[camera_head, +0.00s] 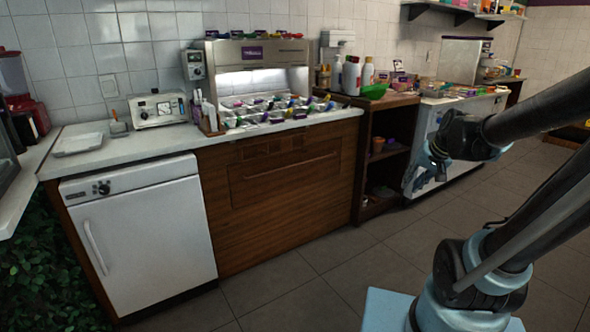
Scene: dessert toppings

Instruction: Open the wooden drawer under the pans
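The wooden drawer (285,181) is a wide brown panel in the wooden cabinet front, and it looks closed, nearly flush with the front. A long horizontal handle line runs along its upper part. The pans (275,112) of toppings sit in the counter above it, with several coloured scoop handles sticking out. My gripper (415,183) hangs at the end of my arm, to the right of the drawer and apart from it, in front of the shelf unit and white chest. Its fingers are small and dark here, so I cannot tell whether they are open.
A white under-counter fridge (145,240) stands left of the drawer. A dark open shelf unit (384,165) stands right of it, with bottles and a green bowl (374,91) on top. The tiled floor (330,270) before the cabinet is clear.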

